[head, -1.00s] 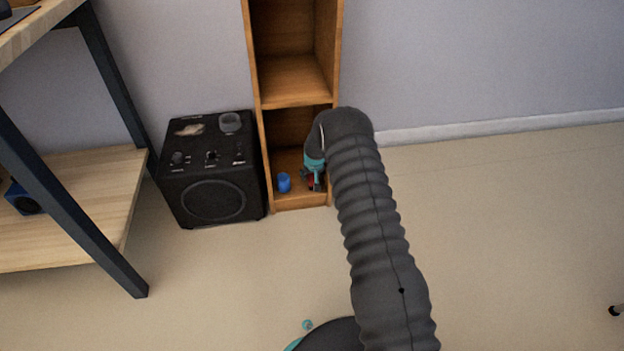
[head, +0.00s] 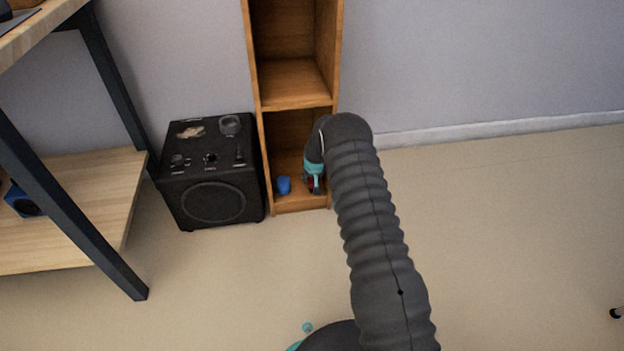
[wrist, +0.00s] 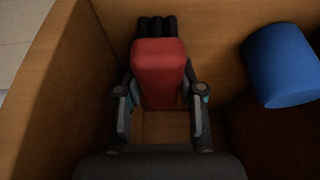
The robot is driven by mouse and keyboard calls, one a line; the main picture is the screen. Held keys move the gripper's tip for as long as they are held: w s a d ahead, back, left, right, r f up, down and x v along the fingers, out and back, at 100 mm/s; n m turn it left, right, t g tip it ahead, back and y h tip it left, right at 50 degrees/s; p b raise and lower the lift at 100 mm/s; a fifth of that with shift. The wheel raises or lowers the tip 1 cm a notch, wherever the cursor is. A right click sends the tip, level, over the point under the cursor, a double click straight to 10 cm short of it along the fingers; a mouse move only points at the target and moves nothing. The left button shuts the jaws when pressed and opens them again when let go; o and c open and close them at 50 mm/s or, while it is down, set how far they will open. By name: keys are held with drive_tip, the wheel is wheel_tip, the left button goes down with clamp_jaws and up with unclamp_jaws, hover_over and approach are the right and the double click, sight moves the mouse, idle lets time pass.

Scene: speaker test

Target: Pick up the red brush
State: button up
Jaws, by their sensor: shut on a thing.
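The red brush (wrist: 158,72) shows in the wrist view as a red block with black bristles at its far end. It is between the two fingers of my gripper (wrist: 163,100), which is shut on it. In the head view my gripper (head: 315,183) is inside the bottom compartment of the wooden shelf (head: 300,205).
A blue cylinder (head: 284,185) is in the same compartment, left of my gripper; it shows at the right in the wrist view (wrist: 280,65). Wooden side walls are close. A black speaker (head: 212,175) stands left of the shelf. The floor at right is mostly clear.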

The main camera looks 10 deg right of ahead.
wheel_tip(320, 180, up, 7)
drive_tip(key=shift+f+p, duration=0.1)
drive_tip(key=shift+p, duration=0.35)
drive_tip(key=s, duration=1.9)
drive_tip(key=shift+s+p, duration=0.4)
drive_tip(key=shift+p, duration=0.05)
